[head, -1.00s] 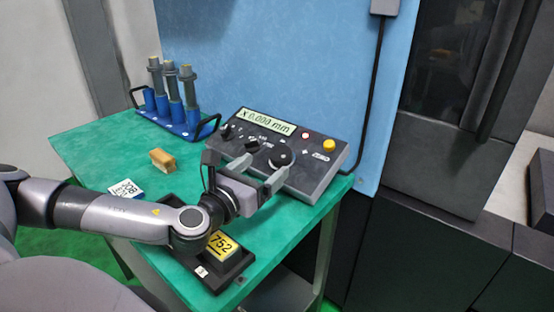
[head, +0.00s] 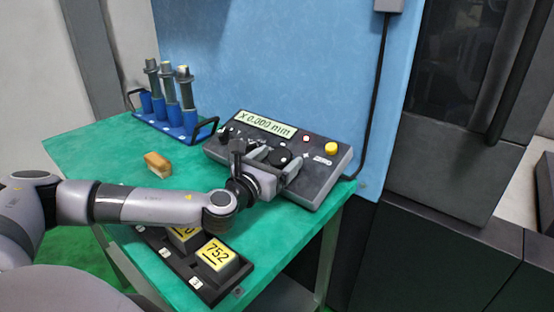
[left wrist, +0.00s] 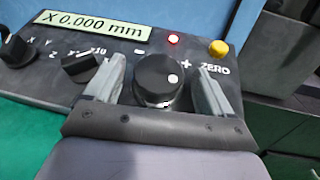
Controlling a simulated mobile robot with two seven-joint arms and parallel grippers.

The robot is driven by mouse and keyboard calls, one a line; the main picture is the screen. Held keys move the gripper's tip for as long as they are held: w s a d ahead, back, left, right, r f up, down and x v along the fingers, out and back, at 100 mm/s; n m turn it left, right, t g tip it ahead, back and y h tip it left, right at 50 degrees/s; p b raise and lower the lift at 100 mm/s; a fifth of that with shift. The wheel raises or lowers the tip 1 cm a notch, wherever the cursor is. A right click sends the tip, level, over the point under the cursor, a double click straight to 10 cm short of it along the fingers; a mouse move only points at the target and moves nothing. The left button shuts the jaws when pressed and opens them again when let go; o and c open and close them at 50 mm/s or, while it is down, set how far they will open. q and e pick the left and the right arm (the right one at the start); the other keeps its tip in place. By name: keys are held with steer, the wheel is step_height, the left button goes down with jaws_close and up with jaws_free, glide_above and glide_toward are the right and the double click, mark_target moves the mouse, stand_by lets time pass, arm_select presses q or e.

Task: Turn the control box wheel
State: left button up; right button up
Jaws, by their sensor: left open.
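The control box (head: 318,180) is a dark grey slanted panel on the green table, with a display reading "X 0.000 mm". Its wheel (left wrist: 157,80) is a round black knob with a white dot at its right side. The wheel also shows in the head view (head: 281,157), partly behind my gripper. My left gripper (head: 277,158) is open over the panel. In the left wrist view its two fingers (left wrist: 158,85) stand on either side of the wheel, with a gap visible at the right; contact on the left is unclear. My right gripper is in neither view.
Two smaller black knobs (left wrist: 80,66) sit left of the wheel. A blue rack (head: 180,133) with grey tools, a tan block (head: 158,164) and a black tray with numbered blocks (head: 217,254) share the table.

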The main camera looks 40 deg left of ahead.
arm_select(q)
steer(key=c, duration=1.1)
steer(key=shift+o, duration=0.2)
steer(key=shift+d+r+n+y+p, duration=0.15)
steer(key=shift+n+y+p, duration=0.65)
steer(key=shift+y+p, duration=0.15)
steer(key=n+g+y+p, duration=0.1)
steer(key=n+y+p, duration=0.2)
steer(key=shift+w+d+g, duration=0.1)
steer(key=shift+d+g, duration=0.1)
steer(key=shift+g, duration=0.2)
steer(key=n+g+y+p, duration=0.1)
steer(key=n+y+p, duration=0.1)
steer(key=n+g+y+p, duration=0.1)
steer(key=n+y+p, duration=0.1)
steer(key=shift+w+d+r+g, duration=0.1)
steer(key=shift+d+g, duration=0.1)
steer(key=shift+g, duration=0.2)
steer(key=n+g+y+p, duration=0.1)
steer(key=n+g, duration=0.1)
steer(key=n, duration=0.1)
steer(key=shift+w+y+p, duration=0.1)
steer(key=shift+y+p, duration=0.25)
steer(key=shift+p, duration=0.05)
steer(key=shift+w+n+g+y+p, duration=0.1)
steer(key=shift+n+g+y+p, duration=0.5)
steer(key=shift+n+g, duration=0.75)
steer(key=shift+f+g, duration=0.2)
steer(key=shift+g, duration=0.05)
